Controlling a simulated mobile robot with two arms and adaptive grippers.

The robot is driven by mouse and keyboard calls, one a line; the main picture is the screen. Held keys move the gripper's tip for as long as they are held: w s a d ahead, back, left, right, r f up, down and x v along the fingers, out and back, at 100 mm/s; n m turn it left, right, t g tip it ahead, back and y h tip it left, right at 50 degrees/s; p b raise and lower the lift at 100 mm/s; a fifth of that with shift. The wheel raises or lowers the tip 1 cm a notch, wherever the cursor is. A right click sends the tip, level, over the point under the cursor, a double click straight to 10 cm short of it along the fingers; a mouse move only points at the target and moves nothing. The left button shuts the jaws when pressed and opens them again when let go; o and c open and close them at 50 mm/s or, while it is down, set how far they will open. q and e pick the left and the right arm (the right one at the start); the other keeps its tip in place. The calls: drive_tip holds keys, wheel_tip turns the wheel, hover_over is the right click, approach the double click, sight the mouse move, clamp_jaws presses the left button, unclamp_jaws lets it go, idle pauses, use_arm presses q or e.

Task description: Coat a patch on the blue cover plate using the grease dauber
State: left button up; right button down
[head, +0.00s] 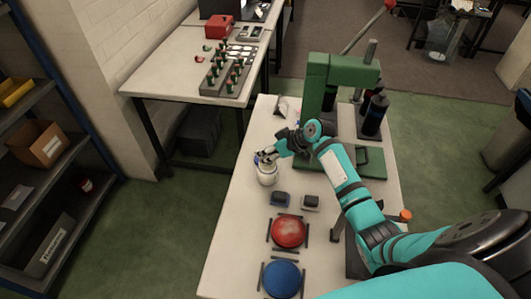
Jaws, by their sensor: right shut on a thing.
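The blue cover plate (281,279) is a round blue disc at the near end of the white bench, with dark bars around it. A pale jar (267,176) stands upright farther back near the bench's left edge. My right gripper (264,158) is at the jar's mouth, well beyond the blue plate. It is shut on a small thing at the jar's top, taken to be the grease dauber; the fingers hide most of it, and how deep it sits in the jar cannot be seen. My left gripper is not in view.
A red round cover (289,231) lies between two small dark blocks (280,199) and the blue plate. A green press (337,85) stands at the back of the bench (238,225), with dark bottles (374,115) beside it. An orange-capped item (405,215) is at the right edge.

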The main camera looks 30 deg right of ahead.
drive_tip(key=shift+f, duration=0.4)
drive_tip(key=shift+f, duration=0.1)
idle(1.1)
wheel_tip(320, 180, up, 7)
drive_tip(key=p, duration=0.6)
idle(0.6)
